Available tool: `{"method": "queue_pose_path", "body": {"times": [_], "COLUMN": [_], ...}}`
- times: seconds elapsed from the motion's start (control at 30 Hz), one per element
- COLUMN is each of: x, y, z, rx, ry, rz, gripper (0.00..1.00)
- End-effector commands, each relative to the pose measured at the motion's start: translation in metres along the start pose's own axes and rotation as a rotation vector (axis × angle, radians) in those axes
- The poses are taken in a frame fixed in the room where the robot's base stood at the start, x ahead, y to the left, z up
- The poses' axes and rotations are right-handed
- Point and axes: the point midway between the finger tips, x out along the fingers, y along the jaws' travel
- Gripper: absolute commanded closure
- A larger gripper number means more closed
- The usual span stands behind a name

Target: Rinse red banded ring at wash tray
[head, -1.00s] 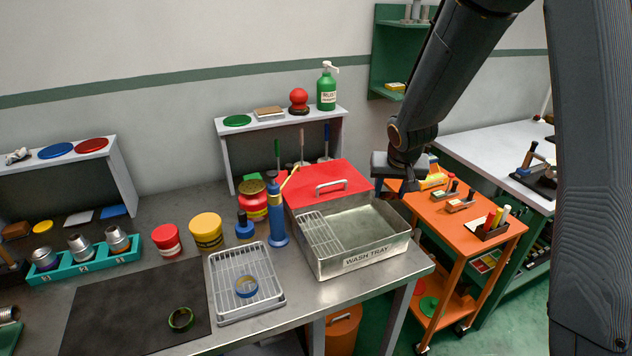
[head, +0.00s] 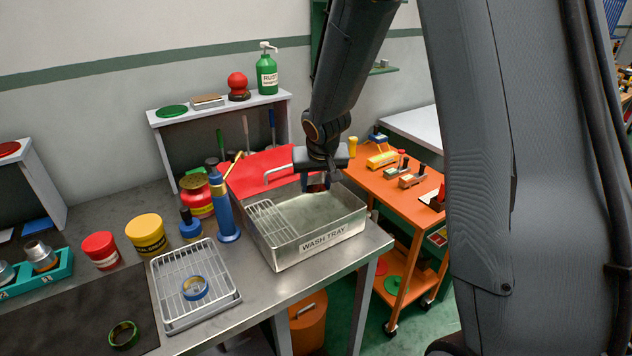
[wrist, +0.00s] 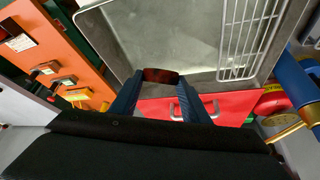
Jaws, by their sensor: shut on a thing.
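The wash tray (head: 322,240) is an open metal basin with a label on its front, a wire rack (head: 268,220) inside at its left, and a red lid (head: 255,165) tilted up at the back. My gripper (head: 320,184) points down over the tray's back right part. In the wrist view, my gripper (wrist: 160,84) is shut on the dark red banded ring (wrist: 160,74), seen edge-on between the fingertips. The tray floor (wrist: 175,35) shows beyond the ring. The ring appears above the tray floor; its exact height is unclear.
A blue bottle (head: 225,215) and a red-and-yellow can (head: 197,195) stand left of the tray. A drying rack (head: 165,270) holds a blue ring (head: 195,288). A green ring (head: 123,335) lies on the black mat (head: 60,325). An orange cart (head: 385,195) stands at right.

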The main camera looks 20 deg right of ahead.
Motion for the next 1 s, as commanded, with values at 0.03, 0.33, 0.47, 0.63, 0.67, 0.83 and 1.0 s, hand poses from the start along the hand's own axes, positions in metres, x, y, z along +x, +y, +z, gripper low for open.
{"method": "queue_pose_path", "body": {"times": [0.03, 0.33, 0.47, 0.63, 0.67, 0.83, 1.0], "x": [0.007, 0.029, 0.039, 0.051, 0.053, 0.060, 0.063], "y": [0.000, 0.000, 0.000, 0.000, 0.000, 0.000, 0.000], "z": [0.003, 0.013, 0.018, 0.025, 0.026, 0.030, 0.032], "rx": [0.000, 0.001, 0.000, 0.001, 0.001, 0.000, 0.000], "ry": [0.000, 0.002, 0.001, 0.000, 0.001, 0.001, 0.001], "rz": [0.000, 0.000, 0.000, 0.000, 0.000, 0.000, 0.000], "gripper": [0.83, 0.83, 0.83, 0.83, 0.83, 0.83, 0.83]}}
